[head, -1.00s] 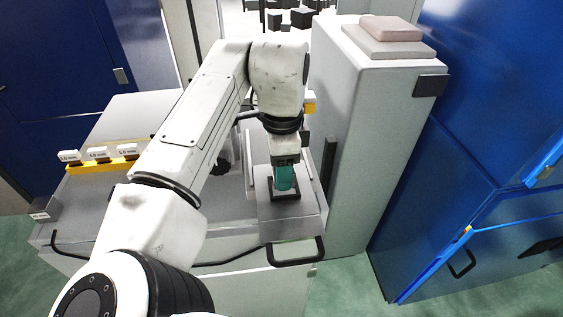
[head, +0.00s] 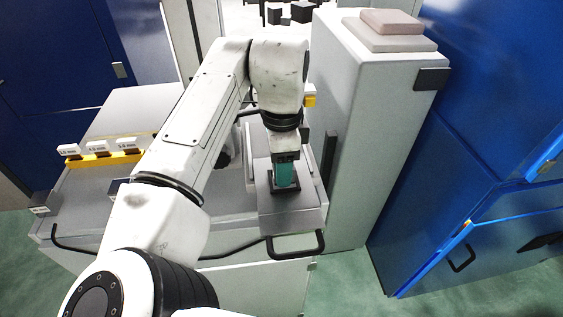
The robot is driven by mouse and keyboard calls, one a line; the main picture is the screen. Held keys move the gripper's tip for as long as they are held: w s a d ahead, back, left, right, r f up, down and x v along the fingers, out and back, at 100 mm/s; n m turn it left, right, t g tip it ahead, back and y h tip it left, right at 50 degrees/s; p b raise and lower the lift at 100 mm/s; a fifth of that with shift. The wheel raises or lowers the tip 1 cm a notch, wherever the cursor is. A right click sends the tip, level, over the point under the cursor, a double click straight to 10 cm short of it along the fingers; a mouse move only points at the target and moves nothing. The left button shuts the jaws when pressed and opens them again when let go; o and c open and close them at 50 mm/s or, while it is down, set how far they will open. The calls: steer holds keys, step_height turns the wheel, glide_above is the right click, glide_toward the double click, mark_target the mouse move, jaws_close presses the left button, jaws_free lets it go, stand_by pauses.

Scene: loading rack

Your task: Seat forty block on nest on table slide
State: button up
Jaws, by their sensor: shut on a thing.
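My gripper (head: 285,160) points down over the table slide (head: 297,213), a grey plate with a black handle at its front. It is shut on a teal block (head: 285,176). The block is upright, with its lower end at a dark square frame on the slide, the nest (head: 293,187). The gripper hides the block's top. I cannot tell from this view whether the block's base touches the nest's floor.
A yellow rack (head: 104,160) with several white-labelled blocks stands on the grey table at left. A tall grey housing (head: 362,130) stands close to the gripper's right, and a blue cabinet (head: 440,225) lies beyond it. The slide's front half is clear.

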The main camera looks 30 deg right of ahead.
steer(key=shift+f, duration=0.6)
stand_by(1.0)
steer(key=o, duration=1.3)
steer(key=shift+o, duration=0.2)
